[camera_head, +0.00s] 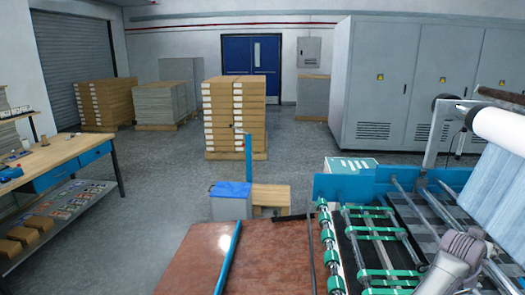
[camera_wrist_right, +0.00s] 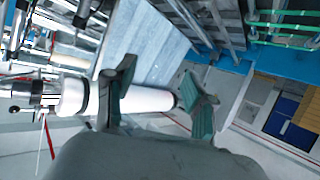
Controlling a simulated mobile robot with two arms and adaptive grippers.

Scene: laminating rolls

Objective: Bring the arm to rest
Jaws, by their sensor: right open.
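My right arm (camera_head: 455,262) shows at the lower right of the head view, in front of the laminating machine; its gripper cannot be made out there. In the right wrist view my right gripper (camera_wrist_right: 157,70) is open, its two fingers apart with nothing held between them. A white roll (camera_wrist_right: 146,99) shows beyond the fingers, partly hidden by them. In the head view the white roll (camera_head: 500,130) is at the right edge, with a pale sheet (camera_head: 490,190) hanging below it. My left gripper is not in view.
The machine has a blue frame (camera_head: 345,185) and green-wheeled rollers (camera_head: 376,234). A reddish-brown table (camera_head: 190,260) stands at its left. A workbench (camera_head: 62,160) is at the far left. Stacked boxes (camera_head: 235,115) and grey cabinets (camera_head: 400,90) stand behind. Open floor lies between workbench and table.

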